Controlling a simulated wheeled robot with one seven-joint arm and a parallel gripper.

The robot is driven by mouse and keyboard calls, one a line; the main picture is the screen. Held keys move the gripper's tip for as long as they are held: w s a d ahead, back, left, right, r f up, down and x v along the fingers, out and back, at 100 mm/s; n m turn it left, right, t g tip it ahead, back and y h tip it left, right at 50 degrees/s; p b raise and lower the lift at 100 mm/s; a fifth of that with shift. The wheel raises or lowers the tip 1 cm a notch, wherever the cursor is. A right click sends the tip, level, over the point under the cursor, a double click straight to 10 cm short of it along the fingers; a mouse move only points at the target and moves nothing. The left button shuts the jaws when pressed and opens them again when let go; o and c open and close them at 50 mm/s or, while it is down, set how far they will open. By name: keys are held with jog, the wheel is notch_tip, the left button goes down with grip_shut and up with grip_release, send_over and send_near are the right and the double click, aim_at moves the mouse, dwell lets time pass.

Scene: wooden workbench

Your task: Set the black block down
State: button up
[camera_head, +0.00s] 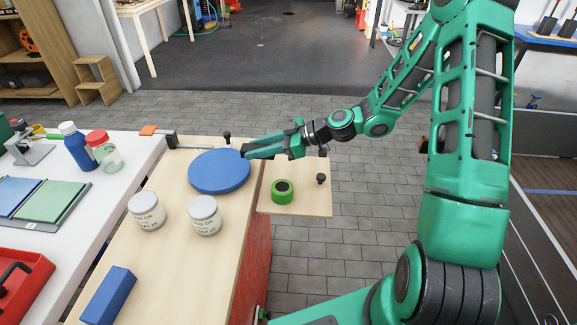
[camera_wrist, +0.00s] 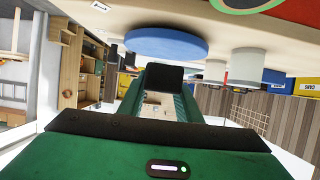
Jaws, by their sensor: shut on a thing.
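The black block (camera_wrist: 163,77) shows in the wrist view, between the fingertips of my gripper (camera_wrist: 163,90). My gripper is shut on it. In the head view my gripper (camera_head: 250,151) reaches in from the right, at the right edge of the round blue disc (camera_head: 220,172). There the block is only a small dark patch at the fingertips. The blue disc lies flat on the wooden workbench (camera_head: 185,262). I cannot tell whether the block touches the disc or hangs above it.
Two white tins (camera_head: 205,216) (camera_head: 147,211) stand in front of the disc. A green tape roll (camera_head: 283,191) lies on a side board (camera_head: 305,204) to the right. A blue block (camera_head: 108,296) lies at the bench's near end. A clamp (camera_head: 172,140) sits at the back edge.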

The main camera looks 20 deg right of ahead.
send_over(288, 166)
jog(key=f, duration=0.6)
jog(key=shift+a+f, duration=0.2)
jog(key=shift+f, duration=0.2)
jog(key=shift+w+d+f, duration=0.1)
jog(key=shift+f, duration=1.95)
jog(key=o, duration=1.1)
jog(key=v, duration=1.2)
